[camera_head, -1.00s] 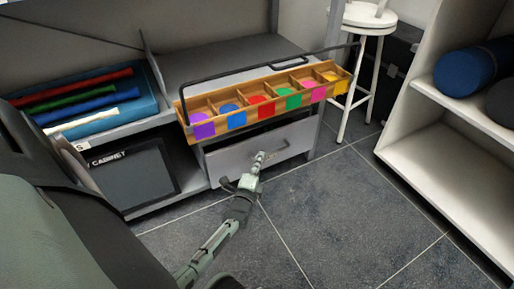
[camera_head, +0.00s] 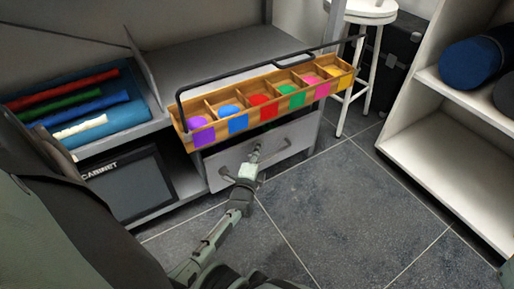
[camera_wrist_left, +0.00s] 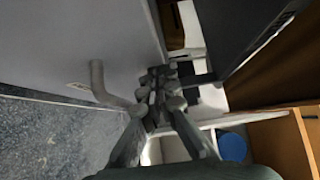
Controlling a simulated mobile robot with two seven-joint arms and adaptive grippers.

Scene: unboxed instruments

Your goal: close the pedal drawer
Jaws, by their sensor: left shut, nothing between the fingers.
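The pedal drawer (camera_head: 218,165) is a light grey front with a bar handle, low in the grey cabinet under a wooden tray. A dark gap shows above its front. In the left wrist view the drawer front (camera_wrist_left: 80,45) fills the upper left, with a handle post (camera_wrist_left: 100,85) standing out from it and an opening behind its edge. The drawer looks partly open. My left gripper (camera_head: 255,153) is shut and empty, in front of the drawer face between the handle's ends. Its fingertips (camera_wrist_left: 160,82) lie near the front's edge; I cannot tell if they touch it.
The wooden tray (camera_head: 178,118) with coloured compartments and a black handle juts out above the drawer. A cabinet box (camera_head: 130,188) stands at left below rolled items. A white stool (camera_head: 368,14) and white shelves (camera_head: 430,140) stand at right. The tiled floor (camera_head: 330,220) is clear.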

